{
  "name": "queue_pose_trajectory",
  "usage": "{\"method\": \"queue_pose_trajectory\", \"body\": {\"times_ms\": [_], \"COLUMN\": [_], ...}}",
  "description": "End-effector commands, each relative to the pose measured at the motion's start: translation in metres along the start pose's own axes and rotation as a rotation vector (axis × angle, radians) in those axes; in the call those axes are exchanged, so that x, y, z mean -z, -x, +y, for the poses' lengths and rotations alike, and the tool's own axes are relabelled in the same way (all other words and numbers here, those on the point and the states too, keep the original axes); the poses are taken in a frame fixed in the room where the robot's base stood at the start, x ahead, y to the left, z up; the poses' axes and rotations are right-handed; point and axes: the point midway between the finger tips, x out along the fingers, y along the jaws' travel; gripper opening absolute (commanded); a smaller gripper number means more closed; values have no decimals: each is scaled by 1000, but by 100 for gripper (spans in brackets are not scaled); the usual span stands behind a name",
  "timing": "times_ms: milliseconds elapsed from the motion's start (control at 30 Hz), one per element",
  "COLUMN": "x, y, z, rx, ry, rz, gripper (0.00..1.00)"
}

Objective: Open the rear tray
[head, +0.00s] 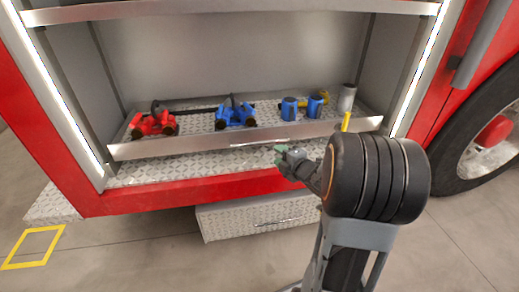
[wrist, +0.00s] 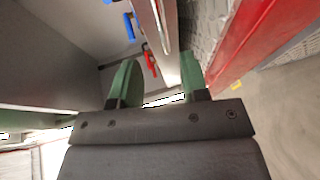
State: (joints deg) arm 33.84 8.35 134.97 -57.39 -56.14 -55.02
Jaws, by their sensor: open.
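A metal tray (head: 200,146) with a bright front lip sits inside the open compartment of the red truck. A slim handle (head: 259,143) runs along the middle of its front. The tray also shows in the wrist view (wrist: 153,22), its front edge running down toward the space between the green fingers. My gripper (head: 281,157) is open and just in front of the tray's lip, near the right end of the handle. In the wrist view my gripper (wrist: 159,68) has its fingers apart. I cannot tell whether either finger touches the handle.
The tray carries a red tool (head: 153,123), a blue tool (head: 235,113), blue cylinders (head: 289,107) and a grey cylinder (head: 346,98). A tread-plate drawer or step (head: 235,221) juts out below. A wheel (head: 488,140) stands at right. The floor in front is clear.

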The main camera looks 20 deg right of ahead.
Motion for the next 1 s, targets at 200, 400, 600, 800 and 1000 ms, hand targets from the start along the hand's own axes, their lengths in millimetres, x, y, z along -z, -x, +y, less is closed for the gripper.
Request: {"method": "queue_pose_trajectory", "body": {"times_ms": [200, 400, 600, 800, 1000], "x": [2, 1, 1, 1, 1], "y": [-43, -80, -107, -121, -124], "z": [-3, -3, -2, 0, 0], "rx": [0, 1, 0, 0, 1], "ry": [1, -1, -2, -2, -2], "rz": [5, 2, 1, 0, 0], "gripper": [41, 41, 41, 41, 41]}}
